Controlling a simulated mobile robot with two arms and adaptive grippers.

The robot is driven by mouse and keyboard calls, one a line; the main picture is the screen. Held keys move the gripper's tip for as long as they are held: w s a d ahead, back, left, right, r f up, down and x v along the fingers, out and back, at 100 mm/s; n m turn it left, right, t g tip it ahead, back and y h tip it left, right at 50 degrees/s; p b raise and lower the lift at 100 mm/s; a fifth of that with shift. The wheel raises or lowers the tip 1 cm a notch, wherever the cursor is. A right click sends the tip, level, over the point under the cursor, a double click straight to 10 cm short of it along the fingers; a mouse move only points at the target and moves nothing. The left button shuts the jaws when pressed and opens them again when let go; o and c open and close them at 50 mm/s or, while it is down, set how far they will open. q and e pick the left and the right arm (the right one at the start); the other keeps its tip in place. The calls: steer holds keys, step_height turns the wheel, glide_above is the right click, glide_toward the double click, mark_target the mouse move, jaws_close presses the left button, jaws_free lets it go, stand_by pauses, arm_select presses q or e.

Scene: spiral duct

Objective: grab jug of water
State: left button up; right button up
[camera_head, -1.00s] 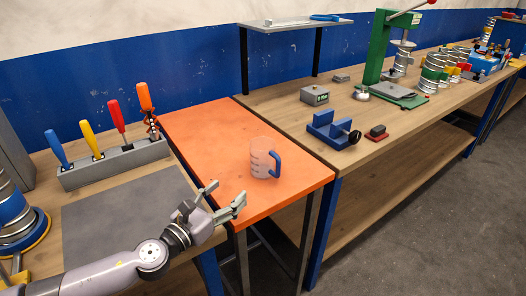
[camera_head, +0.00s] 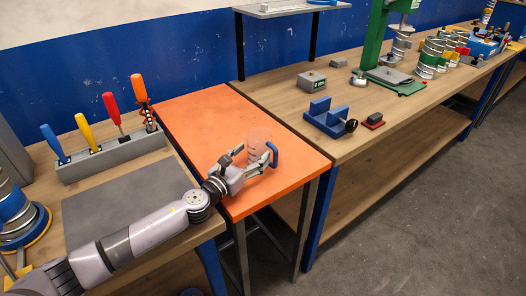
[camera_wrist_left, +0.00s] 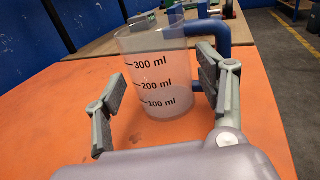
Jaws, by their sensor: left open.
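A translucent measuring jug (camera_head: 258,139) with a blue handle stands upright on the orange tabletop (camera_head: 205,115). The left wrist view shows the jug (camera_wrist_left: 157,70) close up, with 100, 200 and 300 ml marks and its handle on the right. My left gripper (camera_head: 255,158) is open at the near side of the jug. In the left wrist view the fingers of my left gripper (camera_wrist_left: 166,90) spread to either side of the jug's lower body, with gaps showing. The right finger is near the handle. The gripper partly hides the jug in the head view. My right gripper is not in view.
On the left bench a grey rack (camera_head: 112,158) holds several coloured-handled tools. The orange surface around the jug is clear.

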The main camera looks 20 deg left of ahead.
arm_select(q)
steer(key=x, duration=0.5)
steer(key=shift+f, duration=0.15)
steer(key=shift+c, duration=0.2)
steer(key=c, duration=0.8)
